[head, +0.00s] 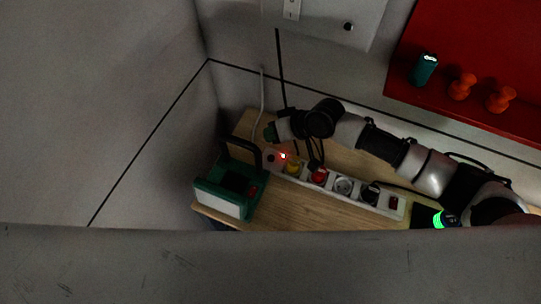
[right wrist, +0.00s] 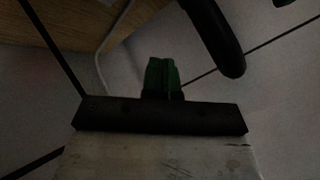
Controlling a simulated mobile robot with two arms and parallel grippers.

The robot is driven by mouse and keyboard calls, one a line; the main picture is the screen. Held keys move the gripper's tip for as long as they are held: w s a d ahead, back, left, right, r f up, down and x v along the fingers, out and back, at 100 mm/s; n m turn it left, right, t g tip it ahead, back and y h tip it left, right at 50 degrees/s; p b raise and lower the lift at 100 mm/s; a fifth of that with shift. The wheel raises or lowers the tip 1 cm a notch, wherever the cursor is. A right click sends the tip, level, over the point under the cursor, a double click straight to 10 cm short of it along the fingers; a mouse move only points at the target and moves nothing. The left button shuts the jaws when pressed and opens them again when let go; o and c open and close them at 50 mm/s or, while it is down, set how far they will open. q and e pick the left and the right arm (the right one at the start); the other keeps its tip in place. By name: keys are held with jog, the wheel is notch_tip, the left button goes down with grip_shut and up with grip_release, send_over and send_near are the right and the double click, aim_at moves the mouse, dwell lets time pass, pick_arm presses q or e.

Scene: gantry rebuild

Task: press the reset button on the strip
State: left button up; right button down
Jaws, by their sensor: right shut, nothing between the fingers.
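The white power strip (head: 357,191) lies on a wooden top, slanting from upper left to lower right. At its left end is a small dark round spot (head: 271,157), which looks like the reset button, beside a glowing red light (head: 283,156). My right gripper (head: 269,132) is above and behind this end of the strip, apart from it. Its green fingertips are together and empty, as the right wrist view (right wrist: 162,75) also shows. The strip cannot be made out in the right wrist view. My left gripper is not in view.
The strip holds yellow (head: 293,168), red (head: 319,176) and black (head: 370,193) plugs, and a red switch (head: 394,203). A green-and-white box (head: 222,200) with a black handle stands left of the strip. A red panel (head: 470,40) is upper right. A grey edge (head: 270,262) crosses the foreground.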

aim_at(272, 156)
notch_tip(272, 156, down, 7)
jog(key=b, duration=0.5)
jog(key=shift+b, duration=0.3)
jog(key=shift+f, duration=0.25)
jog(key=shift+s, duration=0.1)
dwell(1.2)
jog(key=shift+f+b, duration=0.35)
jog(key=shift+b, duration=0.05)
